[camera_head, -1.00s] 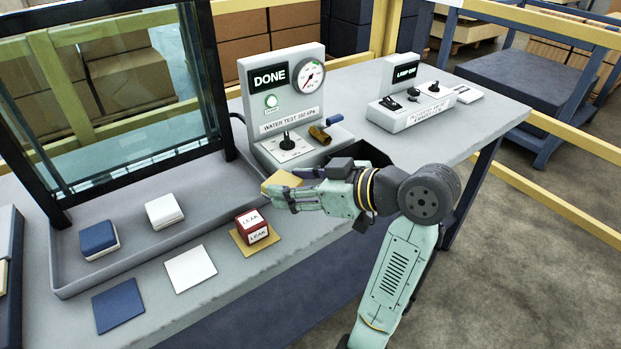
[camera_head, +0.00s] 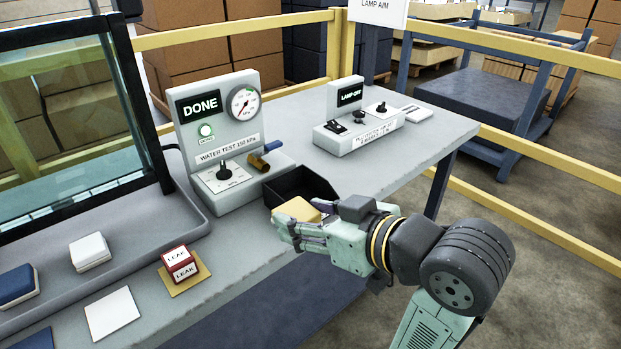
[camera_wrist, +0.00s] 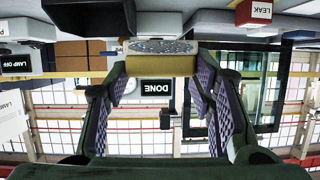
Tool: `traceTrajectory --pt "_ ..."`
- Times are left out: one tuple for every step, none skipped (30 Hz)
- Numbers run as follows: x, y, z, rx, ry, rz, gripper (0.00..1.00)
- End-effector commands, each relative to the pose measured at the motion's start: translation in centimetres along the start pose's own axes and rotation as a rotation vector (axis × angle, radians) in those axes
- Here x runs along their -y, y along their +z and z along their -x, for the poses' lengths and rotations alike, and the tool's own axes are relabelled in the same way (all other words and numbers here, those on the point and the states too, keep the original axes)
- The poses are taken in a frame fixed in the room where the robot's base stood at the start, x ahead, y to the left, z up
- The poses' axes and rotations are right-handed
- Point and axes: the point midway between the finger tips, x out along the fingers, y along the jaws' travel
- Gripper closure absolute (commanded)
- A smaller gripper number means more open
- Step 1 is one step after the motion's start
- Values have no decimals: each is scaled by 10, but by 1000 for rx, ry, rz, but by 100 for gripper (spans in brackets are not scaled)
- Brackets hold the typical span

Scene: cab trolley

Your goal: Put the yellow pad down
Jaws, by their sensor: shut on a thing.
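The yellow pad (camera_head: 297,209) is held at the tips of my gripper (camera_head: 308,226), by the front edge of the bench. In the wrist view the yellow pad (camera_wrist: 160,62) sits between the two fingertips of my gripper (camera_wrist: 160,75), with a speckled grey face showing. My gripper is shut on it. In the head view the pad overlaps the near side of a dark open tray (camera_head: 305,183); I cannot tell if it touches the tray.
A red LEAK block (camera_head: 179,264) sits on a yellow square (camera_head: 188,284) on the bench. White (camera_head: 90,251) and blue (camera_head: 17,285) pads lie left. The DONE test panel (camera_head: 215,140) stands behind the tray, the lamp box (camera_head: 357,130) to its right. A white square (camera_head: 111,313) lies in front.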

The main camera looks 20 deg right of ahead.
Motion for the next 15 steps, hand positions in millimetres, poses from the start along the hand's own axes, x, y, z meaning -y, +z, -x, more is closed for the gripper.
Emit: traceTrajectory --pt "-1 -10 0 2 -6 -8 79" --pt "-2 -10 -2 5 -6 -8 79" --pt "-3 -10 -4 9 -6 -8 79" --pt "-4 -9 -6 14 -6 -8 79" --pt "-10 -9 -12 14 -7 -11 79" --pt "-19 -10 -20 14 -8 -10 79" --pt "-25 -11 -26 16 -7 -9 79" --pt "-31 -9 -34 15 -5 -6 79" --pt "-39 -10 -42 14 -3 -5 79" --pt "-44 -11 -48 15 -4 -3 79" --pt "-50 -13 -53 14 -3 -4 79" --pt "-58 -15 -60 14 -3 -4 79" --pt "-63 -16 -66 14 -3 -2 79" --pt "-68 -18 -70 14 -2 -3 79" --pt "-74 -19 -76 13 -2 -1 79"
